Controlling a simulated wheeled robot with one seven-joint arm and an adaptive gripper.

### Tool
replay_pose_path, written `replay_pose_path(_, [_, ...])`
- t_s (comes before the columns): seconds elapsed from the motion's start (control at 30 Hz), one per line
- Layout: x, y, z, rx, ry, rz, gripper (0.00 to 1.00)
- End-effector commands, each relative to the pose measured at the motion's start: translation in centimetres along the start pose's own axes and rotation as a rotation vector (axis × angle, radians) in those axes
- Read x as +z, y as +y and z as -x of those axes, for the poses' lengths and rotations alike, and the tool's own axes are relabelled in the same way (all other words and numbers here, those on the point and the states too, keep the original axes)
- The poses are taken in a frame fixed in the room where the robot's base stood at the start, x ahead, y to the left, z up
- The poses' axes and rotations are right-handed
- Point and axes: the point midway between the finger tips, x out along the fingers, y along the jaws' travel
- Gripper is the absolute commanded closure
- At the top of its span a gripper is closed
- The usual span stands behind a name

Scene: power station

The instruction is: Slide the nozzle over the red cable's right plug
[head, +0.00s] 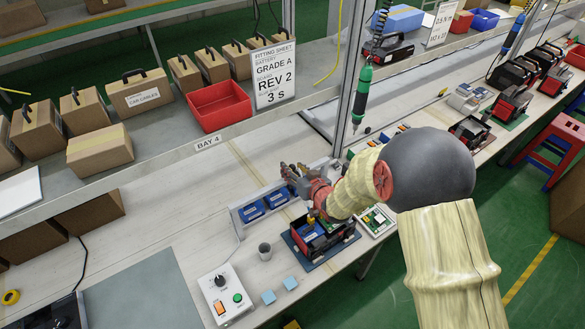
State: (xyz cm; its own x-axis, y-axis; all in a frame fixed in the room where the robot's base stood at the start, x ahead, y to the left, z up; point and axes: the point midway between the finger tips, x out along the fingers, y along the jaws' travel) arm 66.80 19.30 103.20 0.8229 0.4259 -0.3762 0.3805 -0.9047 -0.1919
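My gripper (288,172) is above the back of the bench, behind the open unit. Its fingers are small and dark here, and I cannot tell whether they are open or shut or hold anything. The open black and red unit (311,249) with blue parts inside sits on a dark mat, partly hidden by my arm. I cannot make out a red cable or its right plug. A small grey cylinder (265,251) stands on the bench left of the unit; I cannot tell if it is the nozzle.
Blue packs (252,212) sit in a pale holder behind the unit. A control box (226,296), two light blue pads (290,283) and a green board (376,218) flank it. A green screwdriver (362,95) hangs overhead; a shelf with a red bin (219,105) overhangs behind.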

Motion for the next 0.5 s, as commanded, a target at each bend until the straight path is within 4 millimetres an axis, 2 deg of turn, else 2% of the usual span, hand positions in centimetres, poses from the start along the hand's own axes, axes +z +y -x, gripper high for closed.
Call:
replay_pose_path(0.2, [0.02,-0.03,-1.3,0.0,0.0,0.0,0.61])
replay_pose_path(0.43, [-0.04,-0.02,-1.33,0.0,0.0,0.0,0.61])
replay_pose_path(0.5, [-0.05,-0.02,-1.32,0.0,0.0,0.0,0.65])
